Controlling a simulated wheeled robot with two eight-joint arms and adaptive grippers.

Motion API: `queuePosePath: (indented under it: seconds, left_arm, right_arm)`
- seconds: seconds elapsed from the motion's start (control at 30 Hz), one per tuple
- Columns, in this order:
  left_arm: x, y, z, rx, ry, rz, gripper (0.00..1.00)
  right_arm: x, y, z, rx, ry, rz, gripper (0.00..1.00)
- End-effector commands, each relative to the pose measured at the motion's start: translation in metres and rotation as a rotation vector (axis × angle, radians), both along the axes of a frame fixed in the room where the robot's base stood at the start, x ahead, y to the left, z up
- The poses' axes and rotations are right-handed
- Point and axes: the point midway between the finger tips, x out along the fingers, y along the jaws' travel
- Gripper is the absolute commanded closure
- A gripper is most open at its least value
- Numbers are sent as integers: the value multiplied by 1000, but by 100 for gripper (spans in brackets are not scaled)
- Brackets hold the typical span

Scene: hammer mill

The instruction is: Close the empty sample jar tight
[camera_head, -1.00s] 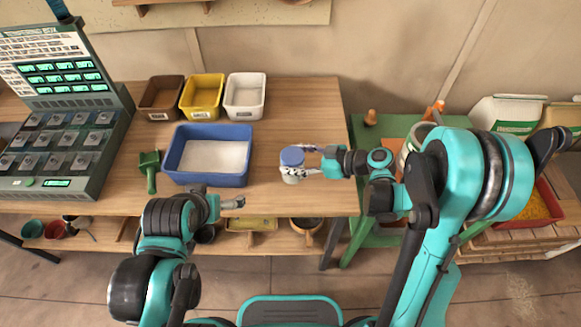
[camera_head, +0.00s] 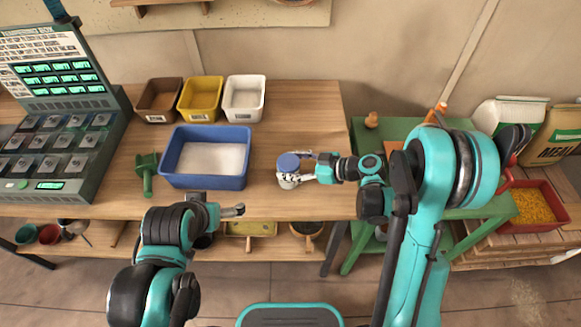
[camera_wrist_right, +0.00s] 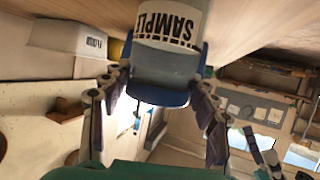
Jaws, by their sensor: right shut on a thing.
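The sample jar (camera_head: 288,182) stands upright near the front of the wooden table, with its blue lid (camera_head: 288,162) on top. In the right wrist view the jar (camera_wrist_right: 172,28) shows its SAMPLE label, with the blue lid (camera_wrist_right: 158,98) nearest my palm. My right gripper (camera_head: 305,168) comes from the right and is shut on the jar, one finger on each side. I cannot tell whether the fingers press on the lid, the body or both. My left gripper (camera_head: 235,211) is at the table's front edge, left of the jar and apart from it; its opening is unclear.
A blue tub (camera_head: 244,184) with pale contents stands left of the jar, beside a green scoop (camera_head: 148,172). Brown, yellow and white bins (camera_head: 244,98) line the back. A sample case (camera_head: 60,140) is at far left. A green table (camera_head: 385,135) stands right. Table behind the jar is clear.

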Motion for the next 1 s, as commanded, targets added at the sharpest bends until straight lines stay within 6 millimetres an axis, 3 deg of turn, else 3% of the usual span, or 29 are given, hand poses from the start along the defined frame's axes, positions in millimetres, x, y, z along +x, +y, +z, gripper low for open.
queuePosePath:
  seconds: [0.23,0.27,0.3,0.33,0.7,1.0]
  left_arm:
    - [0,0,-1,0,0,0,0]
    - [0,0,0,0,0,0,0]
    - [0,0,0,0,0,0,0]
    - [0,0,0,0,0,0,0]
    - [0,0,3,0,0,0,0]
    - [0,0,18,0,0,0,0]
  right_arm:
    - [0,0,-1,-2,0,1,100]
    - [0,0,-1,-3,1,1,33]
    - [0,0,0,-3,1,1,22]
    - [0,0,0,-3,1,1,19]
    - [-1,-2,3,-2,1,0,19]
    - [-19,-50,25,-2,1,-5,19]
